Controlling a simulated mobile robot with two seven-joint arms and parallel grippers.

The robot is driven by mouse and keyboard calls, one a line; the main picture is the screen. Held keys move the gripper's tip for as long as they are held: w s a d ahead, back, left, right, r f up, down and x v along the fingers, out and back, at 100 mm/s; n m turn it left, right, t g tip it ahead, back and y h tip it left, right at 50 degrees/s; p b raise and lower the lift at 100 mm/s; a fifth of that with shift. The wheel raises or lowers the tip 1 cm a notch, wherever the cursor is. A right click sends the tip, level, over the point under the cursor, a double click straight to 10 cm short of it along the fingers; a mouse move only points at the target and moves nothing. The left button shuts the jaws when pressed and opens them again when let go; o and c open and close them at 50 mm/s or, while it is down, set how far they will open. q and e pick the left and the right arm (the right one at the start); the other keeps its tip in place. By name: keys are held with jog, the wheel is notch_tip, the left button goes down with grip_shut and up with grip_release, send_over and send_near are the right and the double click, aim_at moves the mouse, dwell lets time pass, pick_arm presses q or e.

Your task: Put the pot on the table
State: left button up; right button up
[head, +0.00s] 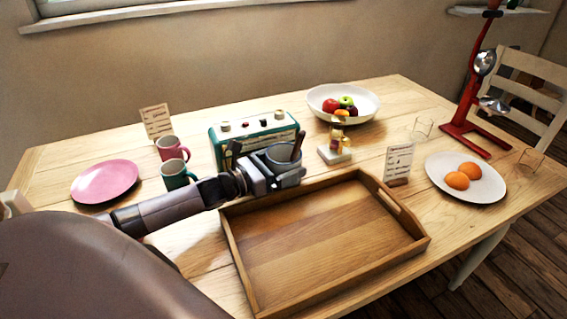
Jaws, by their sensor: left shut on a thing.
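My left arm reaches in from the lower left over the wooden table (90,150). My left gripper (268,165) is shut on a small grey pot (287,169), which has a dark round opening facing up. The gripper's fingers and body hide part of the pot. The pot is in front of the teal radio and by the far left edge of the tray. I cannot tell whether its base touches the table. My right gripper is not in view.
A wooden tray (425,242) lies empty at the front. A teal radio (222,155), pink mug (170,147), teal mug (175,174) and pink plate (104,181) are left. A fruit bowl (318,103), orange plate (482,193), small card (398,162) and red juicer (467,120) are right.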

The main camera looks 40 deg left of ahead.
pick_arm(q)
jog(key=o, duration=1)
jog(key=shift+r, duration=0.15)
jog(key=v, duration=0.6)
jog(key=shift+v, duration=0.8)
jog(key=shift+p, duration=0.3)
